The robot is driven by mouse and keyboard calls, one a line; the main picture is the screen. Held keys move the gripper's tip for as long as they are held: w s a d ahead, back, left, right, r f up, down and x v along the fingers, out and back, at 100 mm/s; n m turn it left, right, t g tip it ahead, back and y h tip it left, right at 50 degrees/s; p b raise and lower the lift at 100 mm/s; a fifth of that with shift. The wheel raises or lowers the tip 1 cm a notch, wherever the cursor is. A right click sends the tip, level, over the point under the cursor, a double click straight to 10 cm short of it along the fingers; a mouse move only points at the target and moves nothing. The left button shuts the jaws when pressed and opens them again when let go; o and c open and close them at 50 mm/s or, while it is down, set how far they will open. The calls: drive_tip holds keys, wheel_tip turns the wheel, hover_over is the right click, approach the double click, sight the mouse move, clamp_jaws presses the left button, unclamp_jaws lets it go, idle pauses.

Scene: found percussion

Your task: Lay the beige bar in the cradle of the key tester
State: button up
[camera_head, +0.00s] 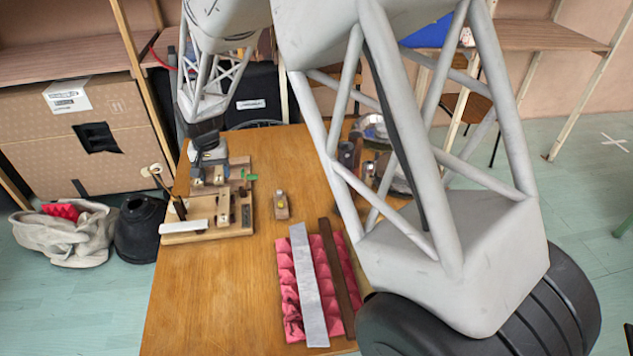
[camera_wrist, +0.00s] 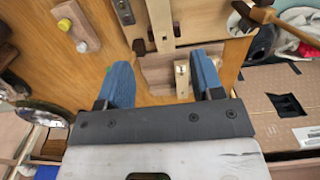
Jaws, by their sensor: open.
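The key tester (camera_head: 240,222) is a wooden board with blocks and small fittings at the table's left side. A wooden block with a small light fitting (camera_wrist: 182,78) shows below, between the fingers.
A pink foam pad (camera_head: 287,262) holds a grey bar (camera_head: 308,285) and a dark brown bar (camera_head: 337,280). A small block with a yellow knob (camera_head: 281,205) stands right of the tester. A mallet (camera_wrist: 285,25) shows near the tester. The table's front left is clear.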

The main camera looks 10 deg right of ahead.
drive_tip(key=s+d+r+t, duration=0.1)
drive_tip(key=s+d+r, duration=0.65)
drive_tip(key=d, duration=0.25)
drive_tip(key=s+d+r, duration=0.6)
drive_tip(key=d+r, duration=0.3)
drive_tip(key=s+d+r, duration=0.1)
drive_tip(key=s+d, duration=0.6)
drive_tip(key=s, duration=0.5)
drive_tip(key=s+d+r+t, duration=0.1)
drive_tip(key=s+d+r, duration=0.1)
drive_tip(key=s+d, duration=0.5)
drive_tip(key=s, duration=0.6)
drive_tip(key=shift+s+d+r+t, duration=0.2)
drive_tip(key=shift+t, duration=0.1)
